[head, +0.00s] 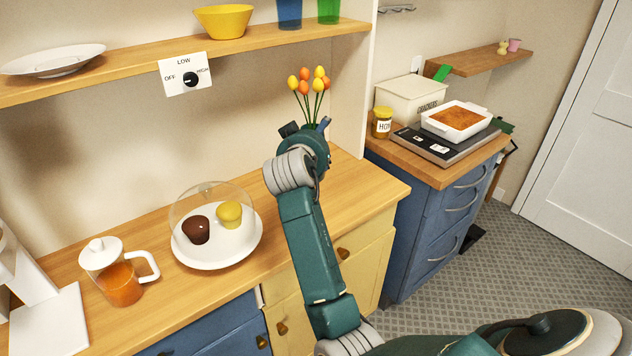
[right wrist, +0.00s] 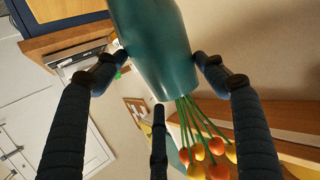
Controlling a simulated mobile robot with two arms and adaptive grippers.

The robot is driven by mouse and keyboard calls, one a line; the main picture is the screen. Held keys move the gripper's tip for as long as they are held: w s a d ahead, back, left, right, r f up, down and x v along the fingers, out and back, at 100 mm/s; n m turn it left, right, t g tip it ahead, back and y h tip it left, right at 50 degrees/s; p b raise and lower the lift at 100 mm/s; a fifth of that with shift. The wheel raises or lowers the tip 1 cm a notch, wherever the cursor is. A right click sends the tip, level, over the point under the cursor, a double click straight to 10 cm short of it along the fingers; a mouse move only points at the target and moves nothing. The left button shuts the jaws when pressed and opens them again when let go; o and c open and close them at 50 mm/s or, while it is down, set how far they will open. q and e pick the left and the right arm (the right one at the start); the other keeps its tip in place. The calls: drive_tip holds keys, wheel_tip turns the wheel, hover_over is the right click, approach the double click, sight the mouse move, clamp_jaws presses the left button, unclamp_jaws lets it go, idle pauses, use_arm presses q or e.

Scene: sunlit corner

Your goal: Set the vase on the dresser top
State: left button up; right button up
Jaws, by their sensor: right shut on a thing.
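My right gripper (head: 305,130) is shut on a teal vase, whose body (right wrist: 155,45) shows between the fingers in the right wrist view. Yellow and orange flowers (head: 309,80) stand up out of it in the head view; there my gripper and arm hide most of the vase. The gripper appears over the right part of a long wooden top (head: 347,190), beside the white end panel. I cannot tell whether the vase touches the top. A separate blue drawer unit (head: 440,215) with a wooden top stands to the right. My left gripper is not in view.
A glass-domed plate (head: 245,247) with two muffins and a jug (head: 120,285) stand left on the long top. A shelf (head: 130,75) runs above. The drawer unit holds a honey jar (head: 382,122), a crackers box (head: 412,97), and a scale (head: 435,145) bearing a white dish (head: 440,125).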

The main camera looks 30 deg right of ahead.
hover_over(317, 181)
drive_tip(key=w, duration=0.1)
drive_tip(key=f, duration=0.2)
drive_tip(key=d+f, duration=0.1)
drive_tip(key=f, duration=0.1)
drive_tip(key=shift+w+f, duration=0.15)
drive_tip(key=shift+f, duration=0.05)
wheel_tip(317, 181, down, 4)
drive_tip(key=shift+a+r+p, duration=0.1)
drive_tip(key=shift+p, duration=0.35)
drive_tip(key=shift+f, duration=0.4)
wheel_tip(317, 181, down, 2)
drive_tip(key=shift+f, duration=0.25)
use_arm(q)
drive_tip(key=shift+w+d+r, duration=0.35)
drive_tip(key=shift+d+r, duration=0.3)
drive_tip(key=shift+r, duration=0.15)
use_arm(e)
drive_tip(key=shift+f, duration=0.6)
drive_tip(key=o, duration=1.7)
drive_tip(key=shift+f, duration=0.25)
drive_tip(key=shift+c, duration=0.2)
drive_tip(key=o, duration=0.3)
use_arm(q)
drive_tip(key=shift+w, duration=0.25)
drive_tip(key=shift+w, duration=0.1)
